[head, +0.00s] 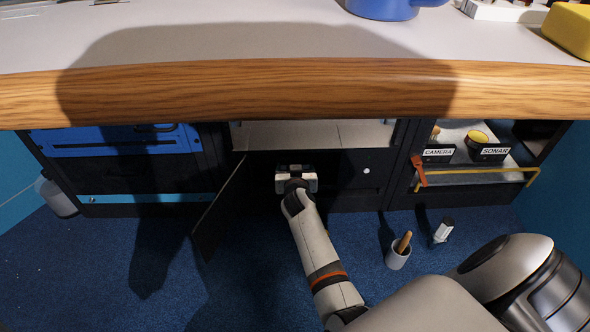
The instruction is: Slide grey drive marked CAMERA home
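A white label reading CAMERA (438,153) is on a dark block in the right bay under the counter. A second label reading SONAR (495,151) is beside it. I cannot make out a grey drive clearly.
A dark door (219,208) stands open left of my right gripper. The wooden counter edge (300,90) overhangs the bays. A yellow rail (480,171) and orange lever (419,170) front the right bay. A grey cup (397,257) stands on the blue floor.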

